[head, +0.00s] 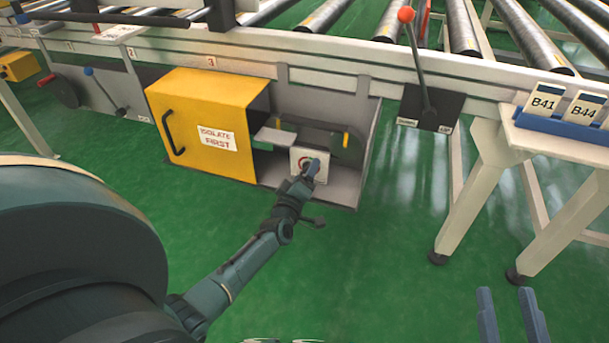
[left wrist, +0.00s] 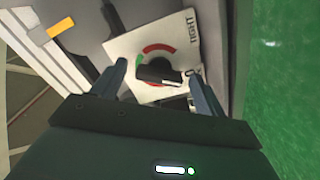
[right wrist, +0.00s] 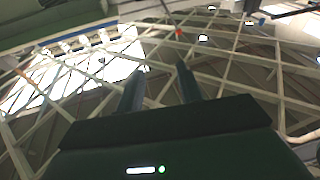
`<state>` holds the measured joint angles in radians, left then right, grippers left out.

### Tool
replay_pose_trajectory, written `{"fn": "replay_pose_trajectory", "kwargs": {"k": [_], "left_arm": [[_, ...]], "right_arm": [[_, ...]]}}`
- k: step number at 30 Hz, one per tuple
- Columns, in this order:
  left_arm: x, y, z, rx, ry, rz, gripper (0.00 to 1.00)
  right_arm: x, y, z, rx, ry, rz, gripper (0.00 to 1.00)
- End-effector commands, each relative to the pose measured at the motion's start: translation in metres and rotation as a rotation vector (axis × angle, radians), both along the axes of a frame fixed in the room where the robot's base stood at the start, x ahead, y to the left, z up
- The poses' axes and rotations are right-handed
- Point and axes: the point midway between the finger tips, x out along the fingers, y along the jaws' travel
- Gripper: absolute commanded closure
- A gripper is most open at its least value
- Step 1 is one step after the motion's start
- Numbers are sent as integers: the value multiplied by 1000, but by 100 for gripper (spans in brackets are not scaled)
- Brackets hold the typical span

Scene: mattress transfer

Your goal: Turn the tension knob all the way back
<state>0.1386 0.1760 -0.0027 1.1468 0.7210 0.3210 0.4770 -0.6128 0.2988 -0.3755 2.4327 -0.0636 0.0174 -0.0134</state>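The tension knob (left wrist: 158,72) is a black knob on a white plate (left wrist: 122,48) with a red and green arc and the word TIGHT. In the head view the plate (head: 299,154) sits low inside the open bay beside the yellow cover. My left gripper (left wrist: 160,82) is open, its blue fingers standing on either side of the knob, apart from it. It also shows in the head view (head: 311,172), in front of the plate and partly hiding the knob. My right gripper (head: 512,310) is open and empty over the floor at lower right; it shows in the right wrist view (right wrist: 160,80) too.
The yellow cover (head: 205,120) reads ISOLATE FIRST and stands swung out left of the bay. A red-tipped lever (head: 415,60) is on the rail. A blue card holder (head: 560,125) sits on a white stand at right. Green floor (head: 370,270) in front is clear.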

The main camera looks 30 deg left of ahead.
Motion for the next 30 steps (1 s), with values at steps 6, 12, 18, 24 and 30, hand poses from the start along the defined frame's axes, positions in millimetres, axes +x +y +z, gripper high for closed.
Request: {"fn": "replay_pose_trajectory", "kwargs": {"k": [6,12,18,24,30], "left_arm": [[0,0,1,0,-1,1,27],[-19,-4,2,-1,2,0,27],[-62,-15,3,1,5,-1,27],[-102,-25,2,-2,3,0,27],[-124,-30,1,0,1,-1,27]], "right_arm": [[0,0,0,-1,0,0,64],[0,0,10,-15,-9,-4,64],[1,-3,14,-65,-19,-20,64],[-2,-8,6,-108,-2,-40,64],[-3,-8,3,-125,6,-46,64]]}}
